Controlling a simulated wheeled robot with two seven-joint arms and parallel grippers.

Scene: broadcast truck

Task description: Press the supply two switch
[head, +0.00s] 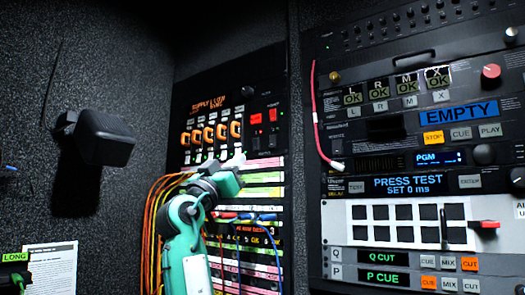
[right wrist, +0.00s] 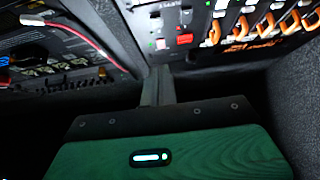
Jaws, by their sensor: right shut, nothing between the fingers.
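The supply panel (head: 183,88) is on the dark rack left of the equipment stack. Lettering is too small to tell which switch is supply two. My right gripper (head: 241,159) is shut and empty, just below and left of these switches in the head view. The right wrist view shows its closed fingers (right wrist: 160,72) pointing at the panel, with a red lit part (right wrist: 184,39) beyond the tips. Contact cannot be told. My left gripper is not in view.
Orange-handled connectors (head: 209,135) line the panel left of the switches. Coloured cables (head: 160,200) hang around my right arm. A red cable (head: 316,120) hangs on the equipment stack (head: 390,130) at right. A black box (head: 105,138) juts from the left wall.

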